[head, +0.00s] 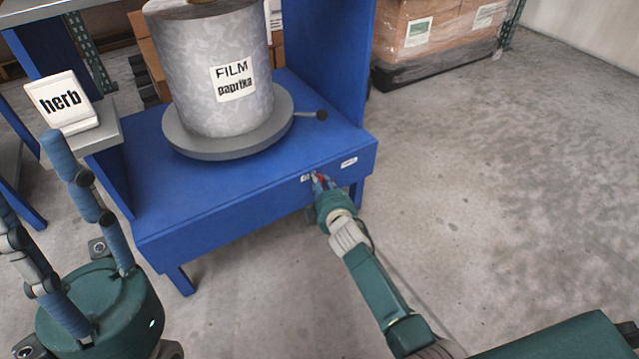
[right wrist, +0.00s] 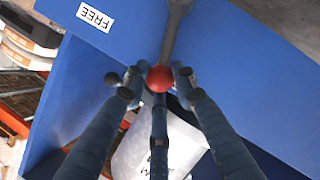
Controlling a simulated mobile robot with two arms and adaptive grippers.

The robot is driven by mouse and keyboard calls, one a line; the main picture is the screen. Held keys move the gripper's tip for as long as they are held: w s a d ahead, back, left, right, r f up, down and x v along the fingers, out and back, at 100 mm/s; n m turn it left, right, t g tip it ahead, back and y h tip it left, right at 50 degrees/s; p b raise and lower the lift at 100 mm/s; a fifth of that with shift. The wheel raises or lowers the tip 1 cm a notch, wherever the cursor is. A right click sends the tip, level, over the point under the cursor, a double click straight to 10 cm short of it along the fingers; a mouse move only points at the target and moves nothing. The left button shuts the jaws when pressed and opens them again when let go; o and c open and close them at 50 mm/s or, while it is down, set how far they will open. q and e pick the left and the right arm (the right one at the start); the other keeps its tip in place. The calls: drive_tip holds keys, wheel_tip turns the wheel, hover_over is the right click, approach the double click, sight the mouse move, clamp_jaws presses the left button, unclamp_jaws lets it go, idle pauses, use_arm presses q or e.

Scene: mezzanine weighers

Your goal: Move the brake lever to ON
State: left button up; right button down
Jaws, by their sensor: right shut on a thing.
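The brake lever is a grey bar with a red ball knob (right wrist: 160,78) in the right wrist view, at the front of the blue stand (head: 240,215). My right gripper (right wrist: 158,74) has its fingers closed around the knob. In the head view the right gripper (head: 320,182) is at the stand's front face, with a bit of red between its fingers. A FREE label (right wrist: 95,16) lies to one side of the lever in the wrist view. My left gripper (head: 32,172) has its fingers spread, empty, at the left.
A film roll (head: 205,60) labelled paprika stands on a grey round plate (head: 230,148) on the stand. A rod with a dark knob (head: 322,115) sticks out from the plate. The floor at right is clear.

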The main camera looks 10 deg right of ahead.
drive_tip(key=shift+s+f, duration=0.1)
drive_tip(key=shift+f, duration=0.2)
drive_tip(key=c, duration=1.4)
unclamp_jaws()
drive_tip(key=shift+r, duration=0.1)
drive_tip(key=v, duration=1.2)
